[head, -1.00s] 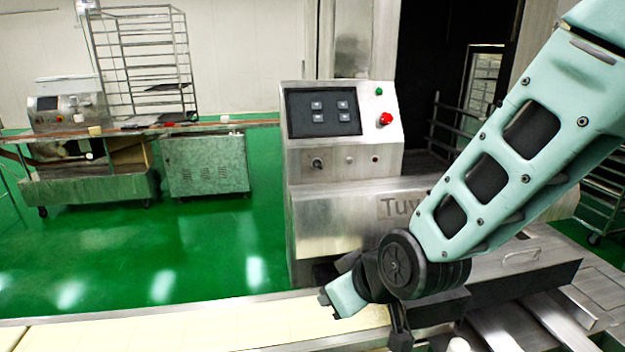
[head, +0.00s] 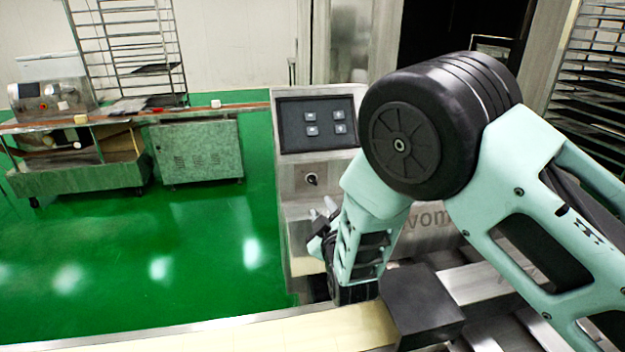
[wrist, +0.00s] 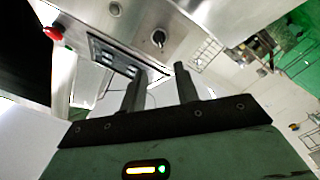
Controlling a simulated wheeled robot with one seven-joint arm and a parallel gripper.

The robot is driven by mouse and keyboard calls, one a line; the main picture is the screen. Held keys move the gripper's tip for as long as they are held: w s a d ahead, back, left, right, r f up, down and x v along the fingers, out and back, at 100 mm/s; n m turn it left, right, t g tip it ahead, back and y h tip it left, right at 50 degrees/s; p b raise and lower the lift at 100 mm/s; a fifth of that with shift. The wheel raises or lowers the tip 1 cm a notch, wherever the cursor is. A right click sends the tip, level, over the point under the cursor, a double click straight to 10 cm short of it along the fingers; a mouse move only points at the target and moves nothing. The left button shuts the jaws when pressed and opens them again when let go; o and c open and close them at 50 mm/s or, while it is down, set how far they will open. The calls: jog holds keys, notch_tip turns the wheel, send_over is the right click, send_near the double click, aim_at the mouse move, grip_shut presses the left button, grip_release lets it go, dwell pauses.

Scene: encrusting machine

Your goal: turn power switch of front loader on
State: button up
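The steel front loader (head: 300,240) stands in front of me with a dark screen panel (head: 318,123) on its upper face. My arm hides the right part of the panel in the head view.
The red button (wrist: 54,33) shows at the upper left of the wrist view. A light conveyor surface (head: 300,335) runs along the front. A steel cabinet (head: 197,155), another machine (head: 55,95) and a rack (head: 130,45) stand at the back left. Green floor between is clear.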

aim_at(311, 181)
jog(key=p+x, duration=0.4)
jog(key=x, duration=0.8)
jog(key=shift+w, duration=0.2)
grip_shut()
